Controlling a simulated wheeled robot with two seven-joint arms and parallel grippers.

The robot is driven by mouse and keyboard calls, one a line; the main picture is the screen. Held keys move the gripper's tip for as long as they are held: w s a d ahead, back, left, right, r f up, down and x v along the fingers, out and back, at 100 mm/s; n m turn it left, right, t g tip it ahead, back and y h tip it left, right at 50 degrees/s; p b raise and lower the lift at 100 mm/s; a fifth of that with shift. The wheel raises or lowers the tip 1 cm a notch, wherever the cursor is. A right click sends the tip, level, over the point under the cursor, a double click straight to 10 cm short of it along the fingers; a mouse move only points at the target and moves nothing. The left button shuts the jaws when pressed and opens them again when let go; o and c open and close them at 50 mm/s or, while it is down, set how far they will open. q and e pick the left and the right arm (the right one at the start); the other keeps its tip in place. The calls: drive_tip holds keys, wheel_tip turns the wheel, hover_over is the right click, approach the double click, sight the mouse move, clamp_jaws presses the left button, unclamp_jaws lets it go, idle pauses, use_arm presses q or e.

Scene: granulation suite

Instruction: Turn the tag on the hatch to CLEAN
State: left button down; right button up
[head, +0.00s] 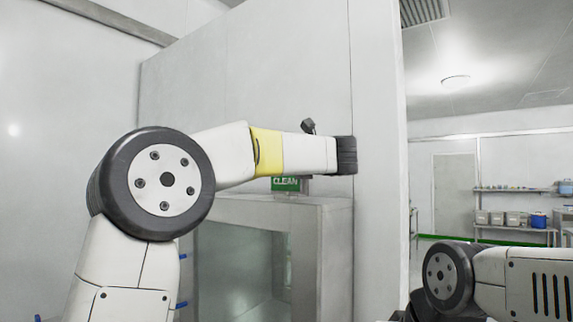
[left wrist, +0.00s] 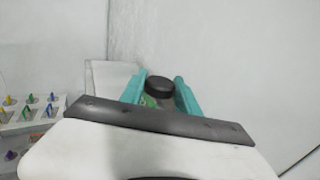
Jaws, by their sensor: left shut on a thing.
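The tag (head: 285,183) is a small green plate reading CLEAN in the head view. It hangs just above the hatch (head: 240,211), a grey box with a glass front, and my left forearm covers its upper part. In the left wrist view, the teal fingers of my left gripper (left wrist: 162,92) are shut on the tag. A black round knob (left wrist: 160,85) and a bit of green show between them. The fingers are hidden behind my arm in the head view. My right arm shows at the lower right of the head view, but its fingers are not seen.
A pale wall panel (head: 376,150) stands close beside my left wrist. In the left wrist view, a white rack (left wrist: 20,118) with several coloured pegs stands at the left. Shelves (head: 515,228) with containers are far back at the right.

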use_arm(q)
drive_tip(key=shift+r+n+g+y, duration=0.1)
drive_tip(key=shift+n+g+y, duration=0.2)
drive_tip(key=shift+y, duration=0.1)
drive_tip(key=c, duration=0.9)
unclamp_jaws()
drive_tip(key=v, duration=0.7)
drive_tip(key=shift+s+d, duration=0.2)
drive_tip(key=shift+s, duration=0.15)
